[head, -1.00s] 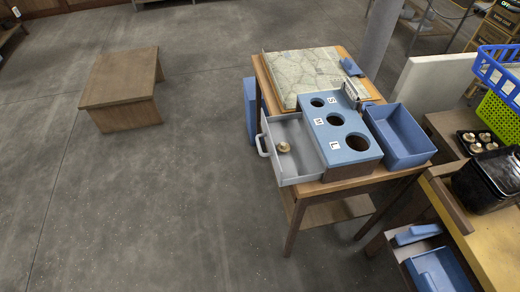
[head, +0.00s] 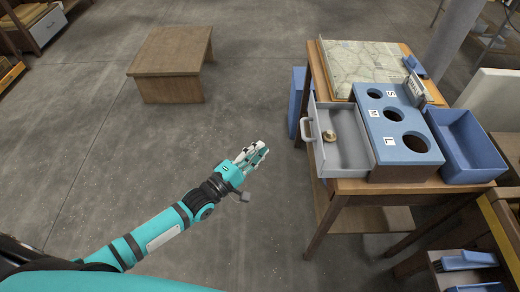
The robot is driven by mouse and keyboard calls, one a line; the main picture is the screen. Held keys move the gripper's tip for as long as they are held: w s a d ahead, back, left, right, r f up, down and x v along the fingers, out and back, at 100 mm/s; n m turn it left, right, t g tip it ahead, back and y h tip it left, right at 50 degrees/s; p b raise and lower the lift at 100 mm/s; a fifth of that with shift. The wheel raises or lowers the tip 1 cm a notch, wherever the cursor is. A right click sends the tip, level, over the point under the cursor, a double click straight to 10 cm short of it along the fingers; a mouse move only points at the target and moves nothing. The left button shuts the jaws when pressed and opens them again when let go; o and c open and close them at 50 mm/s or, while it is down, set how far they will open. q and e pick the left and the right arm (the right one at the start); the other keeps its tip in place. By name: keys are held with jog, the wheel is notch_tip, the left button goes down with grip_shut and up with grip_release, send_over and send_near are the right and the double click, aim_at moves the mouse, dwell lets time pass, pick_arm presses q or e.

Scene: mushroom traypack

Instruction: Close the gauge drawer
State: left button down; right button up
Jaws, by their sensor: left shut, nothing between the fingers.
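The gauge drawer (head: 347,165) is a grey tray with a light handle (head: 306,130) on its left side. It sticks out to the left from the blue gauge box (head: 397,125), which has three round holes marked S, M and L. A small brown mushroom (head: 329,136) lies in the drawer. My left gripper (head: 257,152) is shut and empty, over the floor to the left of the handle and apart from it. My right gripper is not in view.
The gauge box stands on a wooden table (head: 345,186) with a map-like board (head: 365,62) behind it and a blue bin (head: 467,147) to its right. A low wooden stool (head: 172,52) stands at the back left. Open floor lies left of the table.

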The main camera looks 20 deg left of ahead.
pick_arm(q)
jog(key=w+d+r, duration=0.1)
jog(key=w+d, duration=0.6)
jog(key=shift+w+r+p, duration=0.2)
jog(key=shift+p, duration=0.25)
jog(key=shift+d, duration=0.2)
